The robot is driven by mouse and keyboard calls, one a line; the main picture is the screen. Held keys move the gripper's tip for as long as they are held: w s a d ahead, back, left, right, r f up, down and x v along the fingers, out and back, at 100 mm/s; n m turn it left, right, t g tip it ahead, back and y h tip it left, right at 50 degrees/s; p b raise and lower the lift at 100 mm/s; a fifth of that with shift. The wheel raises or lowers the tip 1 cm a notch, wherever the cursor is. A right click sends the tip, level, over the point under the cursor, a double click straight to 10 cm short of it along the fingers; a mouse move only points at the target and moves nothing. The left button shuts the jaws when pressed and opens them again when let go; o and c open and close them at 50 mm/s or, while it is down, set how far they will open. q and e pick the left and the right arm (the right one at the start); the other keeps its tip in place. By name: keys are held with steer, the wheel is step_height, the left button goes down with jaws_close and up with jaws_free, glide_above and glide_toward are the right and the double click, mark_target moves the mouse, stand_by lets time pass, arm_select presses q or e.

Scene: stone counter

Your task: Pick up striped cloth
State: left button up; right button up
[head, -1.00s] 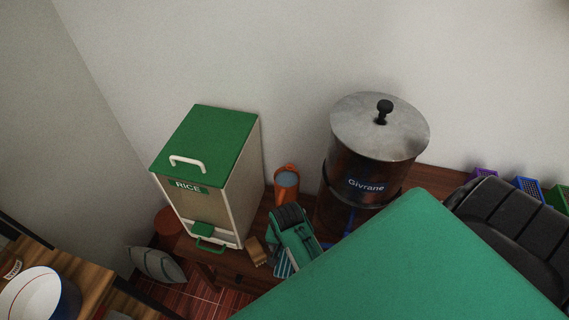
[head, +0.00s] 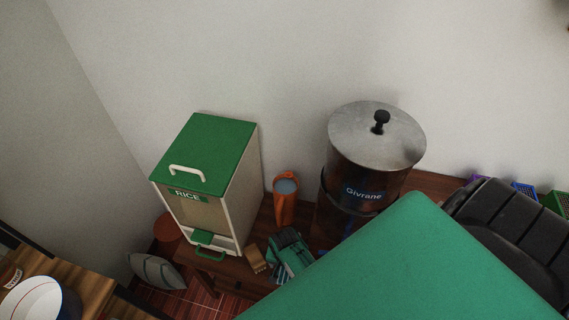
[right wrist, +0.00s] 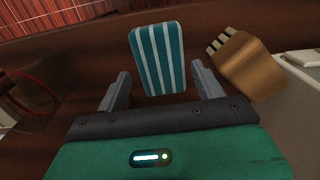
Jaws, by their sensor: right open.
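The striped cloth (right wrist: 157,52) is a small teal rectangle with white stripes, lying on the dark brown wooden surface. My right gripper (right wrist: 160,72) is open, its two grey fingers on either side of the cloth's near end with clear gaps. The cloth looks apart from both fingers; the remaining height above it is hard to judge. In the head view the right gripper (head: 286,262) is beside a wooden brush, and the cloth shows only as a small striped patch (head: 281,274) under it. My left gripper is not in view.
The wooden brush (right wrist: 248,66) lies close to the right finger. The green-lidded rice bin (head: 205,165) stands left, an orange container (head: 286,197) behind, and a metal-lidded Givrane dispenser (head: 365,165) to the right. A white bowl (head: 32,300) is at lower left.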

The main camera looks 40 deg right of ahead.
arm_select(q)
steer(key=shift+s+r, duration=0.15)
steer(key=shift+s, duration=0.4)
arm_select(e)
steer(key=shift+f, duration=1.45)
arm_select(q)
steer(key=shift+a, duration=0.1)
arm_select(e)
steer(key=c, duration=0.7)
steer(key=shift+c, duration=0.3)
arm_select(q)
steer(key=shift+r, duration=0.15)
arm_select(e)
steer(key=shift+r, duration=0.1)
step_height(320, 180, up, 10)
steer(key=p, duration=1.1)
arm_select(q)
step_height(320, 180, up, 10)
arm_select(e)
step_height(320, 180, up, 10)
glide_above(284, 269)
steer(key=shift+s, duration=0.1)
